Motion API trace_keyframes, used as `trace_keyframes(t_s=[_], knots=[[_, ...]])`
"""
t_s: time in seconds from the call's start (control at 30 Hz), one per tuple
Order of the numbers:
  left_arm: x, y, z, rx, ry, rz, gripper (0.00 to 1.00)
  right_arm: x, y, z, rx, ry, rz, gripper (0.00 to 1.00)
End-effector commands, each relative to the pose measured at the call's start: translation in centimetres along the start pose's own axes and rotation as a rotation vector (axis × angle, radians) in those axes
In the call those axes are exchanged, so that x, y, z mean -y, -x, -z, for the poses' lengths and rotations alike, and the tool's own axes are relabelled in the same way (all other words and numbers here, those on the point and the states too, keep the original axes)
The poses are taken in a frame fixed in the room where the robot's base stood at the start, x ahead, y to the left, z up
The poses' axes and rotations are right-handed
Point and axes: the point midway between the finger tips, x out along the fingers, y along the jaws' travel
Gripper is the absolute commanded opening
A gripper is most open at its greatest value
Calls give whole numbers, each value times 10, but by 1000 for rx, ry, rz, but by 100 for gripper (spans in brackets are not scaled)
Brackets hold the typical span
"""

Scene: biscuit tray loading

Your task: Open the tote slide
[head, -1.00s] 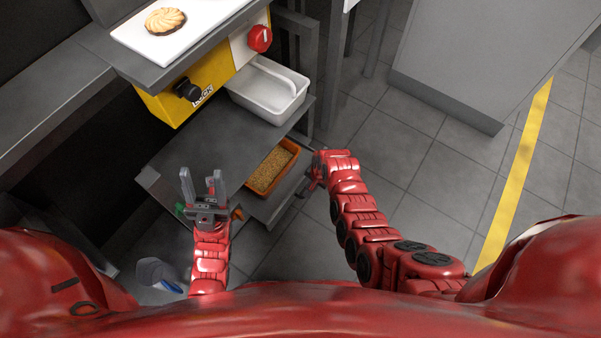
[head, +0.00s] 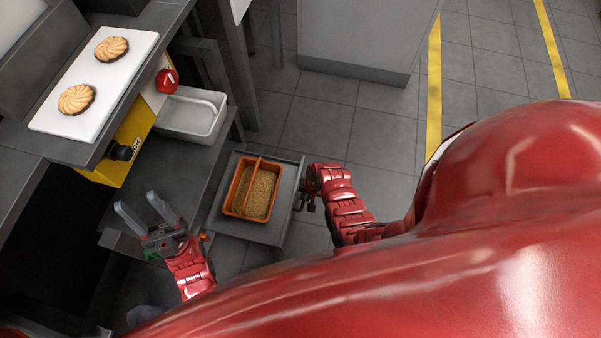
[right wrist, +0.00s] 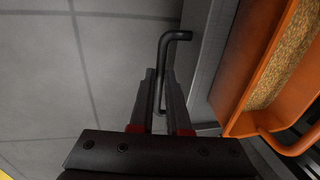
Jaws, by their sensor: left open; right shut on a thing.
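The tote slide (head: 288,181) is a grey tray that stands well out from under the machine in the head view. An orange tote (head: 229,205) with tan crumbs in it sits on the slide. My right gripper (head: 309,187) is at the slide's outer edge. In the right wrist view its fingers (right wrist: 158,95) are shut on the slide's dark bar handle (right wrist: 176,36), beside the slide's edge and the tote. My left gripper (head: 140,214) is open and empty, left of the slide.
A white bin (head: 194,115) stands on the grey shelf (head: 170,165) behind the slide. A white board (head: 52,120) with two biscuits lies on the upper counter. A red knob (head: 167,81) and a black knob (head: 121,152) stick out of the yellow machine. Tiled floor right of the slide is clear.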

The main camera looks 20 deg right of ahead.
Motion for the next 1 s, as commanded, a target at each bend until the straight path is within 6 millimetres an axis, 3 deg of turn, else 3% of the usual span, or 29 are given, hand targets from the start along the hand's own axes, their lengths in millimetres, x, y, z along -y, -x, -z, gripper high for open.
trace_keyframes(t_s=[0.3,0.33,0.47,0.8,1.0], knots=[[0,0,0,0,0,0,50,-1,0,0,-1,0,-2,0],[0,0,0,0,0,0,50,-1,0,0,0,0,-2,20],[0,0,0,0,0,0,50,-1,0,0,0,0,-1,43],[0,-1,0,0,0,0,50,0,2,0,0,0,-1,45],[0,-10,2,0,0,0,50,0,21,0,0,-1,0,45]])
